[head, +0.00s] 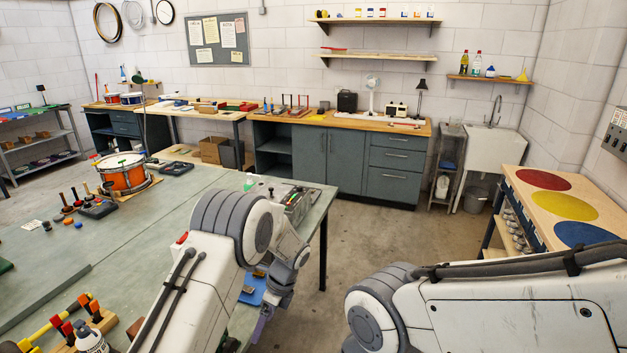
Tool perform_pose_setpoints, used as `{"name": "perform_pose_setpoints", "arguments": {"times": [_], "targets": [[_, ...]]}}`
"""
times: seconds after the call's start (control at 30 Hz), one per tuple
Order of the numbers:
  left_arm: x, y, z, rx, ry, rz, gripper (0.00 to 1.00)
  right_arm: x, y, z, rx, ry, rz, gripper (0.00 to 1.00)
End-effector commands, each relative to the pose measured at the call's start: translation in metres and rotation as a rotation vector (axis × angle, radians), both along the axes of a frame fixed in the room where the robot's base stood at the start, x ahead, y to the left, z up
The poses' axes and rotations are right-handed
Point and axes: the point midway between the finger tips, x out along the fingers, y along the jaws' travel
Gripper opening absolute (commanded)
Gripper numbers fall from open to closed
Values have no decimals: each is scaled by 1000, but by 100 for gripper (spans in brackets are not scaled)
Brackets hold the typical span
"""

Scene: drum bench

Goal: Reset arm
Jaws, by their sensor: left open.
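My left arm rises from the bottom of the head view, bends at its elbow and points down past the right edge of the green bench (200,195). My left gripper (262,326) hangs low beside that edge, small and partly hidden by my own arm. It is open, and I see nothing held in it. My right arm comes in at the lower right with its large joint near the bottom middle. My right gripper is out of the picture.
An orange drum (122,173), mallets in a rack (98,207) and a tool tray (299,203) stand on the bench. A blue item (251,291) lies near its edge. At right is a table with coloured discs (564,204). The floor (375,225) between is clear.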

Motion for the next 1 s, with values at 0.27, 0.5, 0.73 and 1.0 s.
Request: {"name": "perform_pose_setpoints", "arguments": {"times": [0.27, 0.5, 0.73, 1.0], "targets": [[1, 24, 25, 96, 58, -85, 92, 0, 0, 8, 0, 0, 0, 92], [1, 29, 30, 118, 73, -104, 92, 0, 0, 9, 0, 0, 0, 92], [1, 29, 29, 118, 73, -103, 92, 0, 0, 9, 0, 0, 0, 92], [-8, 25, 36, 127, 71, -88, 92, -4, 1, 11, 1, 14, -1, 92]]}}
